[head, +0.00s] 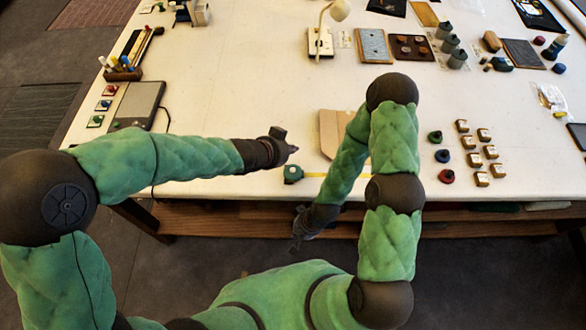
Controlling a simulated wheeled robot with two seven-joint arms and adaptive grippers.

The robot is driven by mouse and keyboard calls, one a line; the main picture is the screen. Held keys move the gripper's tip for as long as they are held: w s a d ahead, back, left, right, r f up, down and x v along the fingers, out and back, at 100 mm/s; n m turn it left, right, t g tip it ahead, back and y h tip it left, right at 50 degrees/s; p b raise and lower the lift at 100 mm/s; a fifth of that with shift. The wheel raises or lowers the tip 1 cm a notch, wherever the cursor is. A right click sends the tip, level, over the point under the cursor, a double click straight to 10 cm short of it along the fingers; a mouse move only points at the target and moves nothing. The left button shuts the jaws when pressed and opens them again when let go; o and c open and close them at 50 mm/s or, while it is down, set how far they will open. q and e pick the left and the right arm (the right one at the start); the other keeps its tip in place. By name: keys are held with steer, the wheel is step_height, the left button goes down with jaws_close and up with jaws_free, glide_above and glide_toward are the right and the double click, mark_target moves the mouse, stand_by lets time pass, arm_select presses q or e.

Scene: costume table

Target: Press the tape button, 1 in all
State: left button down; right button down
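A green tape measure (293,173) sits near the front edge of the table, with its yellow tape running out to the right until my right arm covers it. A button on it is too small to make out. My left gripper (286,143) is just above the tape measure in the picture, apart from it, pointing right. Whether its fingers are open or shut is unclear. My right gripper (299,228) hangs in front of the table's front edge, low and dark against the floor; its finger state is unclear.
A tan board (334,130) lies behind the tape, partly behind my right arm. Small gold blocks (478,159) and green, blue and red knobs (442,156) stand to the right. A grey flat device (138,103) lies at left. The table's middle (240,90) is clear.

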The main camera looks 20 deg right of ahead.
arm_select(q)
steer(key=b, duration=0.7)
glide_above(291, 171)
step_height(291, 171, down, 7)
steer(key=shift+f, duration=0.1)
steer(key=shift+f+b, duration=0.45)
steer(key=shift+f, duration=0.1)
stand_by(0.6)
steer(key=shift+f+b, duration=0.3)
steer(key=shift+f, duration=0.15)
steer(key=shift+f+b, duration=0.35)
steer(key=shift+f, duration=0.05)
stand_by(0.6)
steer(key=shift+r, duration=0.1)
steer(key=shift+r+p, duration=0.75)
steer(key=shift+p, duration=0.15)
